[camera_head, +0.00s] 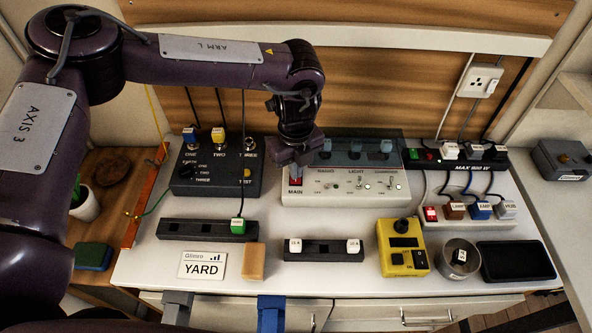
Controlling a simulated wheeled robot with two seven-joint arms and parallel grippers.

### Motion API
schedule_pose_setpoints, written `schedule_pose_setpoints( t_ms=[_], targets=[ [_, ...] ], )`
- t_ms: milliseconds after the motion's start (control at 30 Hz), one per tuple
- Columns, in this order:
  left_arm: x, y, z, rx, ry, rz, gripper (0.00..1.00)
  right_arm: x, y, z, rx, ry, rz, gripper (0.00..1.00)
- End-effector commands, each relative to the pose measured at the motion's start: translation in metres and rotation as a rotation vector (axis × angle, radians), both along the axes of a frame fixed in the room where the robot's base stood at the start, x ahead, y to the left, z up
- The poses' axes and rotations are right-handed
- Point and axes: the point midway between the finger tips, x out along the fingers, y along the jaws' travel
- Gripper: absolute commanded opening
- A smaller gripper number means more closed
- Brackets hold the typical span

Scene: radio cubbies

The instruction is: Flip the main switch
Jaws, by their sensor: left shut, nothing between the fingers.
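The white switch panel (345,199) stands at the middle back of the white desk, with labels MAIN, RADIO, LIGHT and CHARGER. The red main switch (295,182) is at its left end, above the MAIN label. My left gripper (298,172) comes down from above, right at the main switch, and is shut with nothing held. It hides part of the switch, so I cannot tell which way the switch is set or whether the fingers touch it. A green light shows at the panel's right end. My right gripper is out of view.
A dark box (217,180) with plugs stands left of the panel. Power strips (463,212) with several plugs stand right. In front are a black socket strip (322,250), a yellow device (402,247), a tan block (253,262) and a YARD card (203,266). A wooden wall rises behind.

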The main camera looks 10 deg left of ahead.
Motion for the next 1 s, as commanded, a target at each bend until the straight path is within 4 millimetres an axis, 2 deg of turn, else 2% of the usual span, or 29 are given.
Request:
schedule_pose_setpoints(
  t_ms=[33,633,1000],
  targets=[
    [0.0,0.0,0.008,0.0,0.0,0.001,0.0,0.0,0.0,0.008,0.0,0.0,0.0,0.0],
    [0.0,0.0,0.056,-0.001,0.001,0.0,0.0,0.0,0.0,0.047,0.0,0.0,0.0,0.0],
    [0.0,0.0,0.059,0.001,0.001,0.0,0.0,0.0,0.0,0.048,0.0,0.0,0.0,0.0]
  ],
)
